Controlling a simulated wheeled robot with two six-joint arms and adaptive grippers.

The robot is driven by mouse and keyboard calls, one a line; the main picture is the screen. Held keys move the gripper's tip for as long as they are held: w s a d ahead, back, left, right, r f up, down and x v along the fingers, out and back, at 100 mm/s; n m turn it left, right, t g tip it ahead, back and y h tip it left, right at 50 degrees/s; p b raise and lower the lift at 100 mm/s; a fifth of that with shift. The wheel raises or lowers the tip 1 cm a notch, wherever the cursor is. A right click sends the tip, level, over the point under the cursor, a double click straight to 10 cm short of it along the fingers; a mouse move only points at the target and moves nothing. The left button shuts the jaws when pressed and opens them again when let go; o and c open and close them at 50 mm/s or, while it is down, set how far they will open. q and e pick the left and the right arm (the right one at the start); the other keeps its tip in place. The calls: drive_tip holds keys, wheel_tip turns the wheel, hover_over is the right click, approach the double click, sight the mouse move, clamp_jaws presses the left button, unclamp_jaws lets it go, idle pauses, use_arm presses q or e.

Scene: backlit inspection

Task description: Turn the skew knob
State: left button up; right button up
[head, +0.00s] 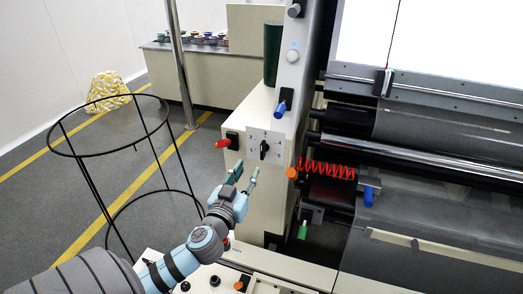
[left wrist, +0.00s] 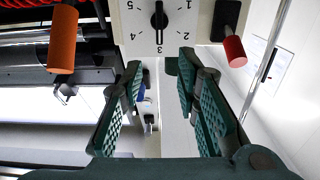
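The skew knob (head: 264,150) is a black bar-shaped knob on a white numbered dial plate (head: 252,133), on the front of a beige machine cabinet. In the left wrist view the knob (left wrist: 159,17) is at the top and the dial is upside down. The knob's bar lies in line with the 3; I cannot tell which end is the pointer. My left gripper (head: 246,172) is open and empty, just below and in front of the dial, apart from the knob. Its two green padded fingers also frame the left wrist view (left wrist: 160,68). My right gripper is out of view.
A red-handled lever (head: 223,143) is left of the dial and an orange-ended handle (head: 291,173) is right of it, both close to my gripper. A blue handle (head: 280,108) is above. A black wire hoop stand (head: 108,153) stands on the floor at left.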

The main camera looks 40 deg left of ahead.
sight(261, 147)
use_arm(q)
drive_tip(key=p+x, duration=0.1)
drive_tip(key=x, duration=1.1)
drive_tip(key=shift+w+a, duration=0.1)
drive_tip(key=shift+w, duration=0.1)
drive_tip(key=shift+c, duration=0.6)
clamp_jaws()
